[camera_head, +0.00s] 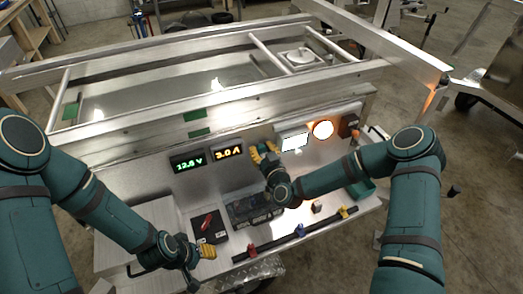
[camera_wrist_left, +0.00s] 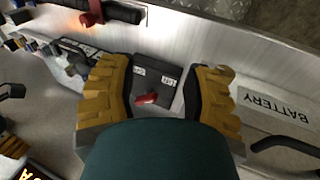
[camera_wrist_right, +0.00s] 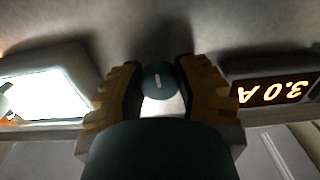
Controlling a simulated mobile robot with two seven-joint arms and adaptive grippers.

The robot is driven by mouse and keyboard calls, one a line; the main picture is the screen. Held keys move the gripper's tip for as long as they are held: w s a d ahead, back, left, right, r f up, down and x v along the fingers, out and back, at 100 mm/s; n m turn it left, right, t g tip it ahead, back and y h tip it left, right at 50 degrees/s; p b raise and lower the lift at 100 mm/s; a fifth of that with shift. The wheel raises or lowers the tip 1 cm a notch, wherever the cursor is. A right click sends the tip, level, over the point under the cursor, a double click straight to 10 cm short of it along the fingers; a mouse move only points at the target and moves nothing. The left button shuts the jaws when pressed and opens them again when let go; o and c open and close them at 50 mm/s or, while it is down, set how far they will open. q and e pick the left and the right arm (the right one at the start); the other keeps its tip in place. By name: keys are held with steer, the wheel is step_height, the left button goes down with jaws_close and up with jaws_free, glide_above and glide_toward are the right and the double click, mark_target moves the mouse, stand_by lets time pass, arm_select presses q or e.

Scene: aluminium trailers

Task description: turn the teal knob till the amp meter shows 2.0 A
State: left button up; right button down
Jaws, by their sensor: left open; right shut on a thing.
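The teal knob (camera_wrist_right: 157,80) with a pale pointer line shows in the right wrist view, between the fingers of my right gripper (camera_wrist_right: 160,85). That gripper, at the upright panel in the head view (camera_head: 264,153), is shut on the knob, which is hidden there. The amp meter (camera_head: 229,152) reads 3.0 A in orange; it also shows upside down in the right wrist view (camera_wrist_right: 272,92). My left gripper (camera_head: 205,250) is open and empty, over the bench by a black switch box with a red lever (camera_wrist_left: 147,98).
A green meter (camera_head: 187,162) reads 12.8 V. A bright white screen (camera_head: 294,141) and a glowing round lamp (camera_head: 323,130) are right of my right gripper. A black rail with coloured clips (camera_head: 300,230) runs along the bench front. A box labelled BATTERY (camera_wrist_left: 275,105) sits near my left gripper.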

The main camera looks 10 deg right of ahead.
arm_select(q)
step_height(320, 180, down, 3)
steer(key=b, duration=0.2)
arm_select(e)
steer(key=n, duration=0.3)
arm_select(q)
steer(key=b, duration=0.5)
glide_above(206, 273)
steer(key=s+d, duration=0.1)
steer(key=s, duration=0.1)
steer(key=shift+g, duration=0.3)
step_height(206, 273, down, 4)
steer(key=shift+s, duration=0.1)
arm_select(e)
steer(key=n, duration=0.4)
steer(key=shift+n, duration=0.4)
steer(key=c, duration=0.6)
jaws_free()
steer(key=shift+s, duration=0.15)
steer(key=s+d, duration=0.2)
steer(key=s, duration=0.9)
steer(key=shift+s+d, duration=0.15)
steer(key=shift+s, duration=0.1)
